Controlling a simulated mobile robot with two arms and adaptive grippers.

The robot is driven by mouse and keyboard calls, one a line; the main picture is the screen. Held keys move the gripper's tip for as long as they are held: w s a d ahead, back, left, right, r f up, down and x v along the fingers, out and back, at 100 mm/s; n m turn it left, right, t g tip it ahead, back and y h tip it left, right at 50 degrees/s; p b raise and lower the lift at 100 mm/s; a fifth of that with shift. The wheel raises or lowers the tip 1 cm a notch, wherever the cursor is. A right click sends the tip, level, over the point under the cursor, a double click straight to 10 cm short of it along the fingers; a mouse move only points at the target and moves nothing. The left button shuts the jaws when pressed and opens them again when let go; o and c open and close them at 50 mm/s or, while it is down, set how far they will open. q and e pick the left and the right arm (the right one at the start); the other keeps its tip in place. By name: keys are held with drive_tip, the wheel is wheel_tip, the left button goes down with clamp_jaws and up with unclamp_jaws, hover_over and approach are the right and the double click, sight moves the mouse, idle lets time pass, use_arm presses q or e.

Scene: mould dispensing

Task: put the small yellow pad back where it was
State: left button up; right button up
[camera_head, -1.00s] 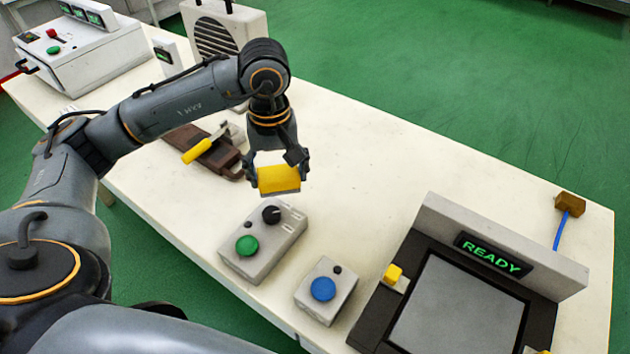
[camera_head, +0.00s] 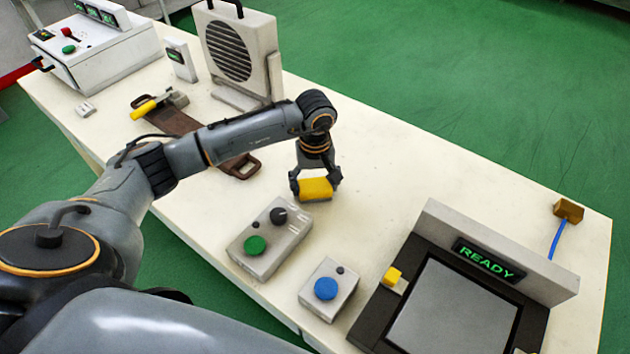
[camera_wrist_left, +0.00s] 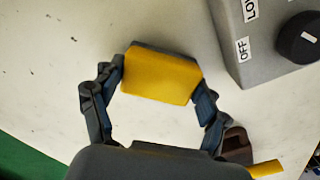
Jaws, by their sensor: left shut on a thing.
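The small yellow pad (camera_head: 316,189) is between the fingers of my left gripper (camera_head: 315,187), just behind the grey box with the green button. In the left wrist view the yellow pad (camera_wrist_left: 161,77) has a grey backing along one edge, with a finger of the left gripper (camera_wrist_left: 158,92) against each end. My left gripper is shut on it. I cannot tell whether the pad touches the table or is held a little above it. My right gripper is not in view.
A grey box with a green button and black knob (camera_head: 270,238) stands close in front of the gripper. A blue-button box (camera_head: 328,290) and a machine reading READY (camera_head: 487,258) are to the right.

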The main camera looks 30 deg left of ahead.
use_arm(q)
drive_tip(key=shift+f+b, duration=0.2)
drive_tip(key=shift+b, duration=0.1)
drive_tip(key=o, duration=0.9)
drive_tip(key=shift+r, duration=0.1)
drive_tip(key=shift+o, duration=1)
